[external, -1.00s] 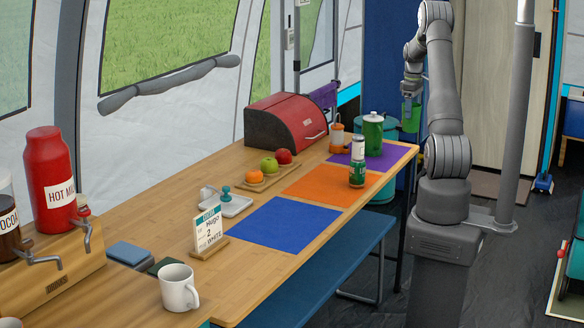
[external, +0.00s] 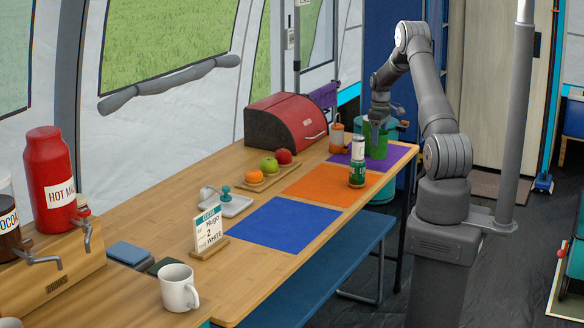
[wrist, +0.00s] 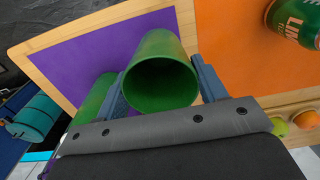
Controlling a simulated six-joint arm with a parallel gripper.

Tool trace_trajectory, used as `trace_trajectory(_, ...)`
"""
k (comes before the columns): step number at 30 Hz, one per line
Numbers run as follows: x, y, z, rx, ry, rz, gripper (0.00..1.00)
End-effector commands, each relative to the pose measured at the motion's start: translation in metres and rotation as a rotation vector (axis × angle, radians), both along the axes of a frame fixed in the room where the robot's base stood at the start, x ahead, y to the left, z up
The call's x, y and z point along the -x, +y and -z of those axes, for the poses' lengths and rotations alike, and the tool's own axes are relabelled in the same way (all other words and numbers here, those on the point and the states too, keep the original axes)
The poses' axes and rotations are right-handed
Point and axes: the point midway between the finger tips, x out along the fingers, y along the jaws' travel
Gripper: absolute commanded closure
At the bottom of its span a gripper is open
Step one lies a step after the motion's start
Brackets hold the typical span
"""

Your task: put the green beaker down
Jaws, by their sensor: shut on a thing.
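The green beaker is in my gripper (wrist: 160,88), held between its two fingers. In the wrist view the green beaker (wrist: 156,45) shows its open mouth towards the camera, above the purple mat (wrist: 75,60). In the external view my gripper (external: 377,122) is over the purple mat (external: 402,153) at the far end of the table. There the beaker overlaps the green canister (external: 374,150), so I cannot tell whether it touches the mat. Another green cylinder (wrist: 95,100) lies just beyond the left finger in the wrist view.
The blue mat (external: 283,222) is clear.

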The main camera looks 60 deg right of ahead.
Motion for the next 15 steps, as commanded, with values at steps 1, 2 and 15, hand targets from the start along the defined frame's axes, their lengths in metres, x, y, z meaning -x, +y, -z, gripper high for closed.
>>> trace_trajectory(1, 0.000, 0.000, 0.003, -0.001, 0.000, 0.000, 0.58)
trace_trajectory(2, 0.000, 0.000, 0.006, -0.001, 0.001, 0.000, 0.58)
trace_trajectory(15, 0.000, 0.000, 0.039, 0.000, -0.001, 0.000, 0.58)
